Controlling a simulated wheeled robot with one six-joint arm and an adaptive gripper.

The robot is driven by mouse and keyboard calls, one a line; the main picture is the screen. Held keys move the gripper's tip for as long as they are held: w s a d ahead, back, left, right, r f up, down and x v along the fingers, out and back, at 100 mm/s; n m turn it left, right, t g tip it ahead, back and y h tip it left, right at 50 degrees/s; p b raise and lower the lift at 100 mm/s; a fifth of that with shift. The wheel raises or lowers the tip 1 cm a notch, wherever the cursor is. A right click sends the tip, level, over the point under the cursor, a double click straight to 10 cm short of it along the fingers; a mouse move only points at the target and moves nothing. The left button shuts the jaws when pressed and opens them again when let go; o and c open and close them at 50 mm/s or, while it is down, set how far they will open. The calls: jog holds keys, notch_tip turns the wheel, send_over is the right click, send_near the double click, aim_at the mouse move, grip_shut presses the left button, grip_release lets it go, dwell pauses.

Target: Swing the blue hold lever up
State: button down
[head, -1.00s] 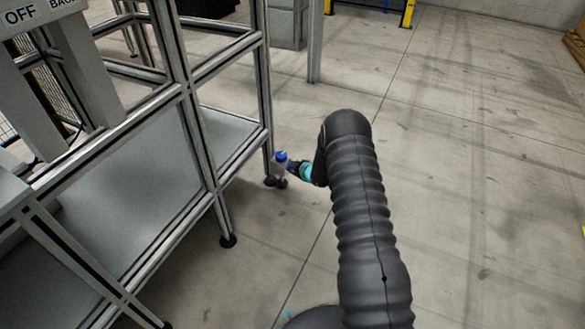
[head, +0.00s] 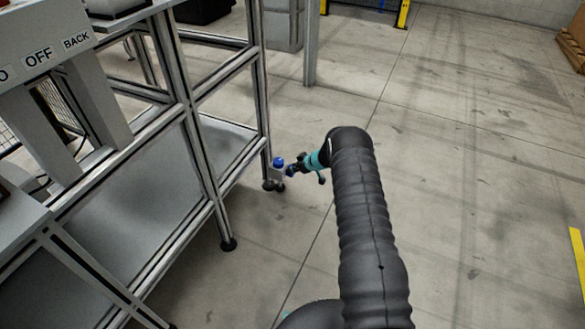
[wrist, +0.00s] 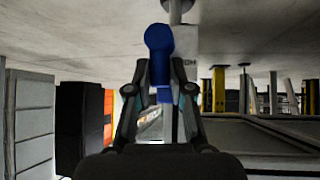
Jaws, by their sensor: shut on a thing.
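The blue hold lever (head: 278,162) shows in the head view as a small blue knob by the foot of the frame's corner leg, with a small grey part (head: 277,175) just below it. My gripper (head: 291,170) reaches it from the right, low over the floor. In the wrist view the blue lever (wrist: 158,42) has a rounded end and stands between the fingertips of my gripper (wrist: 163,66), which is shut on it. A smaller blue part shows between the fingers. The lever's pivot is not clear.
A metal-profile frame (head: 219,207) with grey shelves fills the left side, its legs near my arm. A sign panel (head: 40,58) reading OFF and BACK stands on it. The concrete floor (head: 470,190) to the right is clear, with a yellow strip (head: 579,262) at the edge.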

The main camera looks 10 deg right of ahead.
jog(key=shift+w+d+r, duration=0.1)
jog(key=shift+w, duration=0.15)
dwell(0.5)
jog(key=c, duration=1)
grip_release()
jog(key=shift+g, duration=0.3)
jog(key=shift+c, duration=0.2)
jog(key=shift+s, duration=0.1)
jog(key=v, duration=1.1)
jog(key=shift+s+d+r, duration=0.2)
jog(key=shift+d+r, duration=0.05)
jog(key=shift+d, duration=0.05)
